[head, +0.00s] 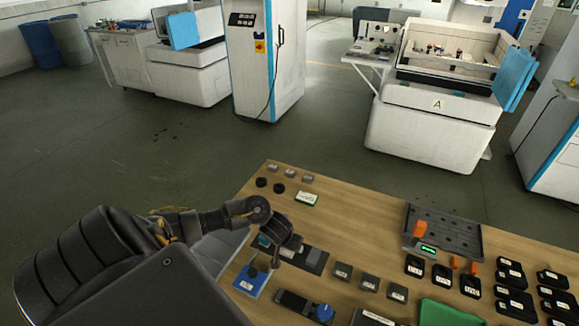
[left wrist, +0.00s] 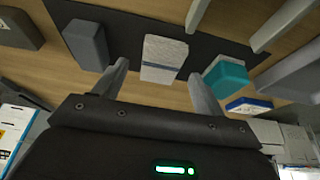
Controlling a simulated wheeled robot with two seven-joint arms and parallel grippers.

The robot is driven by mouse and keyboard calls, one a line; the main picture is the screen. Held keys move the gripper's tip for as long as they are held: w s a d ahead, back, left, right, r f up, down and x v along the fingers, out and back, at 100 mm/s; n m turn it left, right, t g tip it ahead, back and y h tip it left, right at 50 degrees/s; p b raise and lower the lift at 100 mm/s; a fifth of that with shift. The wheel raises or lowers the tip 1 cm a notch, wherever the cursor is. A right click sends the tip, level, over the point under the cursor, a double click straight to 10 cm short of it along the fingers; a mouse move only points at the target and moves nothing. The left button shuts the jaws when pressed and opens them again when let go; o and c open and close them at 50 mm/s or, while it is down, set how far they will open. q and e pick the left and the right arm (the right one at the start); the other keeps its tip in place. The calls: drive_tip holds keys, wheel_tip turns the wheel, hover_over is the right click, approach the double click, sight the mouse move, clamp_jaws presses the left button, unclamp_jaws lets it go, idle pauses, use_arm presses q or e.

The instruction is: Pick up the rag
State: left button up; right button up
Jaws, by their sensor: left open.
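A pale grey, speckled piece with a blue stripe, which looks like the folded rag (left wrist: 165,55), lies on a dark mat in the left wrist view. My left gripper (left wrist: 158,76) is open, with one finger on each side of this piece. No clear contact shows. In the head view my left gripper (head: 270,258) is low over the near left part of the wooden table, and it hides the rag there. My right gripper is in neither view.
A grey block (left wrist: 86,45) and a teal block (left wrist: 226,75) flank the fingers. A blue-and-white box (head: 250,281) lies beside the gripper on the table (head: 340,225). A green flat thing (head: 445,313), a dark tray (head: 460,238) and several black pieces are farther right.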

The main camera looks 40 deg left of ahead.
use_arm(q)
drive_tip(key=shift+x, duration=0.8)
drive_tip(key=shift+r, duration=0.1)
drive_tip(key=shift+c, duration=0.4)
drive_tip(key=c, duration=1)
